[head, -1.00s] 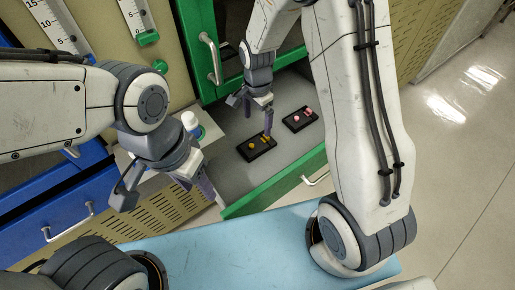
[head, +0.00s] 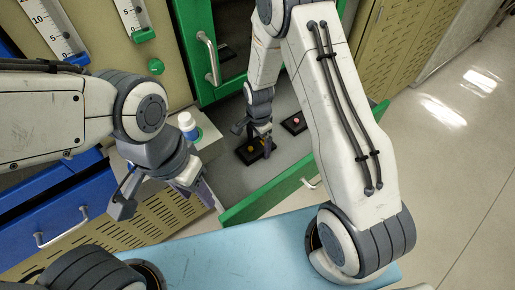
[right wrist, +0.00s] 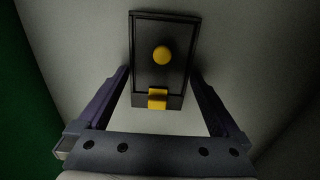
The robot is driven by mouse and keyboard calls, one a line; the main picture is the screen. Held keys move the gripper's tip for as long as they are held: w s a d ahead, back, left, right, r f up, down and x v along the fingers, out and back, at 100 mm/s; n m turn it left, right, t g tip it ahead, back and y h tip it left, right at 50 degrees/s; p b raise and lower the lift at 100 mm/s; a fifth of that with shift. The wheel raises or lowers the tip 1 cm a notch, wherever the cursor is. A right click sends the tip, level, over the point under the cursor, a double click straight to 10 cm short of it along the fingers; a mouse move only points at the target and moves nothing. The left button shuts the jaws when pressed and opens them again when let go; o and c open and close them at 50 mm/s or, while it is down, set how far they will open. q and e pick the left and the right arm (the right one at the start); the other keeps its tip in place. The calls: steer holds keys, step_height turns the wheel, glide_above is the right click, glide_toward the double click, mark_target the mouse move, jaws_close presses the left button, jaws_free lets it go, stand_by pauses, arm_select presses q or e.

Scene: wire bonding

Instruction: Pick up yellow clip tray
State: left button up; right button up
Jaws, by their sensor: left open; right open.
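The yellow clip tray is a black tray (right wrist: 143,60) with a yellow round piece (right wrist: 162,55) and a yellow clip (right wrist: 158,98) on it. In the head view the tray (head: 243,157) lies in the open green drawer, partly hidden by my right gripper. My right gripper (head: 262,146) is over the tray. In the right wrist view the right gripper (right wrist: 160,88) is open, with one finger on each side of the tray's near end. My left gripper (head: 195,190) is open and empty, to the left of the drawer.
A second black tray (head: 293,124) with a pink piece lies to the right in the same drawer (head: 285,170). A white bottle (head: 187,122) stands left of the drawer. A blue surface (head: 230,250) is in front.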

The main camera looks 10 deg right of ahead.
steer(key=c, duration=1.1)
